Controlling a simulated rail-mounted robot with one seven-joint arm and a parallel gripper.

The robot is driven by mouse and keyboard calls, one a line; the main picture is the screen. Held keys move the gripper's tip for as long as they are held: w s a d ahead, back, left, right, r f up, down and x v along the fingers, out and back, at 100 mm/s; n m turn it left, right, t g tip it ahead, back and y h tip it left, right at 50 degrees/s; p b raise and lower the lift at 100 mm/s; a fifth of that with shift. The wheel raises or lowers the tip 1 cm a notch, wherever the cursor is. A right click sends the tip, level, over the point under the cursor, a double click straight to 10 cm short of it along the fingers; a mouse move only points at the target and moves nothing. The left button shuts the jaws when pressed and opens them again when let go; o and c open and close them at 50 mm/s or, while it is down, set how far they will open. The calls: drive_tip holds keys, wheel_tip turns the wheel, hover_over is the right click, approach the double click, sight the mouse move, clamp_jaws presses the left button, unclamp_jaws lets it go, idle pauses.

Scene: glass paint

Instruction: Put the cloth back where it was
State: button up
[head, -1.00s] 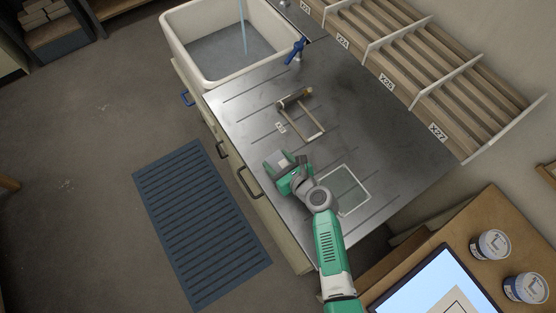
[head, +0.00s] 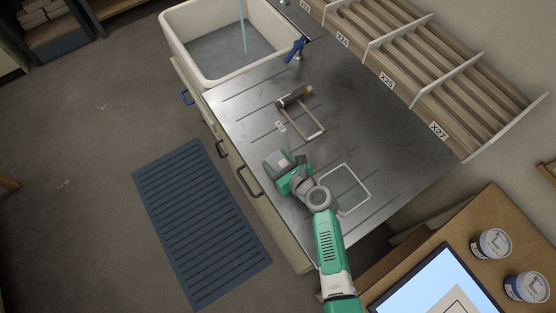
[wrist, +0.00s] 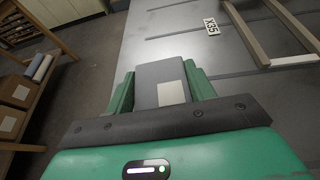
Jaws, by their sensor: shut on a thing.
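My gripper (head: 282,165) is over the metal worktop, near its front edge. The tag reads X35 in the wrist view (wrist: 211,26). I cannot tell whether the held thing touches the worktop.
A pale-rimmed glass pane (head: 345,190) lies on the worktop beside my arm. A white sink (head: 190,60) with running water is at the far end. Divided racks (head: 400,55) line the right side. Two paint tins (head: 490,244) stand at lower right. The worktop's right part is clear.

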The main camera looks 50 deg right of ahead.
drive_tip(key=o, duration=1.1)
drive_tip(key=p+v, duration=0.2)
drive_tip(key=v, duration=0.6)
drive_tip(key=shift+w, duration=0.1)
